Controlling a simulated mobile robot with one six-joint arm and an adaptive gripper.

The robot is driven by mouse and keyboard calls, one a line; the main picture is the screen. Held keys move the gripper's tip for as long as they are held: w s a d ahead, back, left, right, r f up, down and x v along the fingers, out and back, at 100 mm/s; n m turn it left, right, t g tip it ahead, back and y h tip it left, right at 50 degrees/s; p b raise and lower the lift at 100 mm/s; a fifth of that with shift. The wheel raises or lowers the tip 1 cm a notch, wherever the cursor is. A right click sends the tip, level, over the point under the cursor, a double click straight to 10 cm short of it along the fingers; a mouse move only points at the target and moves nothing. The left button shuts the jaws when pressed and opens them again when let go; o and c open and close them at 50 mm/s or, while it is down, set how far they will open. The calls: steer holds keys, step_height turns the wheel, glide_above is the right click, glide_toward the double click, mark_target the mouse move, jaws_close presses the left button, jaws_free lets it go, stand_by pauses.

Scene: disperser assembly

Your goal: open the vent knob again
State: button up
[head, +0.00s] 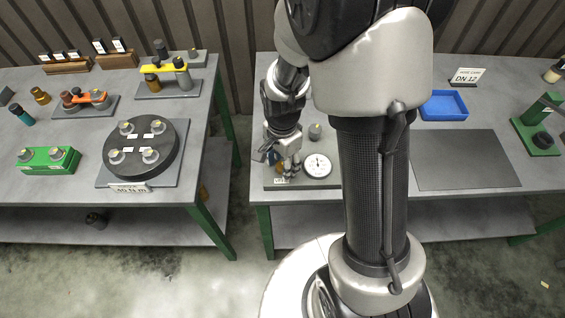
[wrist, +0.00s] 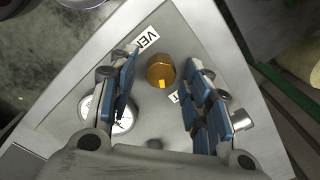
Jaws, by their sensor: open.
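The vent knob (wrist: 160,70) is a brass, faceted knob with a yellow mark on it. It sits on a grey plate (wrist: 70,103), beside a white label (wrist: 147,39) that reads "VEN", the rest cut off. My gripper (wrist: 162,62) is open, with a blue-padded finger on each side of the knob and a visible gap to both. In the head view my gripper (head: 285,166) points down over the left end of the middle bench, and I cannot make out the knob clearly there.
A round white gauge (head: 317,165) stands close right of my gripper, with a grey knob (head: 315,131) behind it. A silver fitting (wrist: 241,120) lies just outside the right finger. A blue tray (head: 443,105) and a dark mat (head: 466,160) are farther right.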

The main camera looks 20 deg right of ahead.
steer(key=shift+c, duration=0.6)
steer(key=c, duration=0.9)
steer(key=shift+c, duration=0.2)
steer(key=shift+n, duration=0.3)
steer(key=n+p, duration=0.1)
steer(key=n, duration=0.2)
steer(key=n+p, duration=0.1)
steer(key=n, duration=0.4)
steer(key=shift+w+a, duration=0.1)
steer(key=n+p, duration=0.1)
steer(key=n, duration=0.6)
steer(key=shift+a, duration=0.1)
steer(key=n+p, duration=0.1)
steer(key=n, duration=0.5)
steer(key=shift+a, duration=0.1)
steer(key=shift+n, duration=0.3)
